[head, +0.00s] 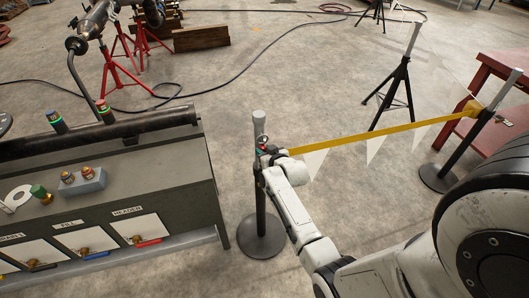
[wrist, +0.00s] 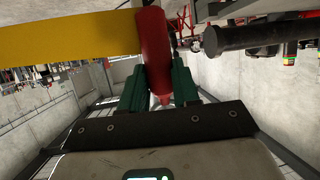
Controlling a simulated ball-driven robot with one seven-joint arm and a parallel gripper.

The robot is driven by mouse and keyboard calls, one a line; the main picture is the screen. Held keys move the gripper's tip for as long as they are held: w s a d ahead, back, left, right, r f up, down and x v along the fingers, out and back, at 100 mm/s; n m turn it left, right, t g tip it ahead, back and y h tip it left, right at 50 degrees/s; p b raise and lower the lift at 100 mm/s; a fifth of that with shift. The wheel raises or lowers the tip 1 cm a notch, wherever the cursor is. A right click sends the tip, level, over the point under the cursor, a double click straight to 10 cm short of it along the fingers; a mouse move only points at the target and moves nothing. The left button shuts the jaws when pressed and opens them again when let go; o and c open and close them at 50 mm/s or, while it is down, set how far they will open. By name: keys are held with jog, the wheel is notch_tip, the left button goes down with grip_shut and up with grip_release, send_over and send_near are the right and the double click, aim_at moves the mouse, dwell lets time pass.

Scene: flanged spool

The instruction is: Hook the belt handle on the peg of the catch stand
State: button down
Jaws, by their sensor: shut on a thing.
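The catch stand (head: 259,128) is an upright post with a pale top, dark lower part and round black base, left of centre in the head view. My gripper (head: 264,153) is at the upper part of this post. In the wrist view its green fingers (wrist: 160,88) are shut on the red belt handle (wrist: 153,45). The yellow belt (head: 380,132) runs taut from the gripper to a second post at the right; it also shows in the wrist view (wrist: 70,38). I cannot make out the peg, or tell whether the handle touches it.
A grey bench (head: 120,178) with a black roller (head: 100,133) and labelled panels stands close left of the catch stand. White pennants (head: 375,149) hang below the belt. A red table (head: 505,75) is at the right. A dark cable (head: 225,85) lies on the open floor behind.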

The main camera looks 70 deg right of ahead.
jog(key=c, duration=0.7)
grip_release()
jog(key=shift+c, duration=0.2)
jog(key=v, duration=1)
jog(key=shift+s+a+r, duration=0.2)
jog(key=shift+s+a, duration=0.05)
jog(key=shift+s, duration=0.05)
